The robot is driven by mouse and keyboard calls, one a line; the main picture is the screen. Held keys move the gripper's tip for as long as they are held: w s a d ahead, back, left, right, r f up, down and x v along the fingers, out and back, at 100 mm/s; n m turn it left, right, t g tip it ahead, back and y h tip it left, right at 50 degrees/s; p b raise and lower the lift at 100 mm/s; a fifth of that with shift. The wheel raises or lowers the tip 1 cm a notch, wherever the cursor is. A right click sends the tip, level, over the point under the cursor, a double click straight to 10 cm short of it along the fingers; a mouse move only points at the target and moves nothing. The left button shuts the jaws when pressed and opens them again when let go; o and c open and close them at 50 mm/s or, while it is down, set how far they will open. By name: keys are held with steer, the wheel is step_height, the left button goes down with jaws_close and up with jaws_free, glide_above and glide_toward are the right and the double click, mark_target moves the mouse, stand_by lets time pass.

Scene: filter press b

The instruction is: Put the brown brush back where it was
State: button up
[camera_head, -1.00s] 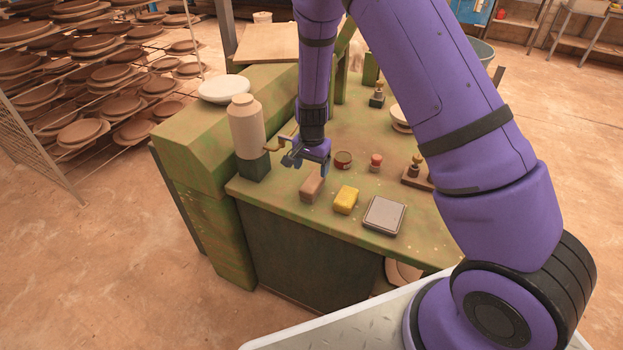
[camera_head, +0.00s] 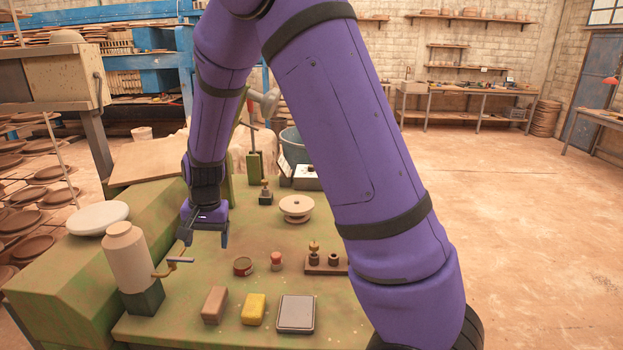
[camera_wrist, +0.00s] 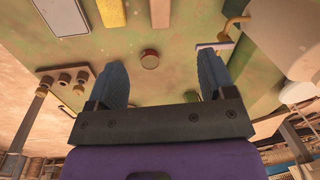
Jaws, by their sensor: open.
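A brown block (camera_head: 214,305) lies on the green bench top near its front edge, left of a yellow block (camera_head: 254,309). It is the likeliest brown brush; I cannot make out bristles. In the wrist view the brown block (camera_wrist: 160,12) is at the top edge, beyond the fingertips. My gripper (camera_head: 206,238) hangs over the bench, farther back than the brown block and apart from it. In the wrist view my gripper (camera_wrist: 165,72) is open, with nothing between its two fingers.
A pale jar (camera_head: 128,258) with a side crank (camera_head: 180,260) stands left of my gripper. A red tin (camera_head: 243,266), a small red-topped jar (camera_head: 276,261), a grey pad (camera_head: 296,313) and a stand with knobs (camera_head: 324,262) are on the bench. Bare bench lies between them.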

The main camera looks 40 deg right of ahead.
steer(key=s+d+r+n+t, duration=0.1)
steer(key=s+d+r+n, duration=0.1)
steer(key=s+r, duration=0.6)
steer(key=s+d+r+n+t, duration=0.15)
steer(key=s+r, duration=0.35)
steer(key=r, duration=0.5)
steer(key=s+d+r+n+t, duration=0.1)
steer(key=s+r+n, duration=0.1)
steer(key=s, duration=0.6)
steer(key=s+d+r+n+t+h, duration=0.1)
steer(key=s+d+r, duration=0.1)
steer(key=s, duration=0.6)
steer(key=shift+s+r+n, duration=0.3)
steer(key=shift+r+n, duration=0.05)
steer(key=shift+r, duration=0.4)
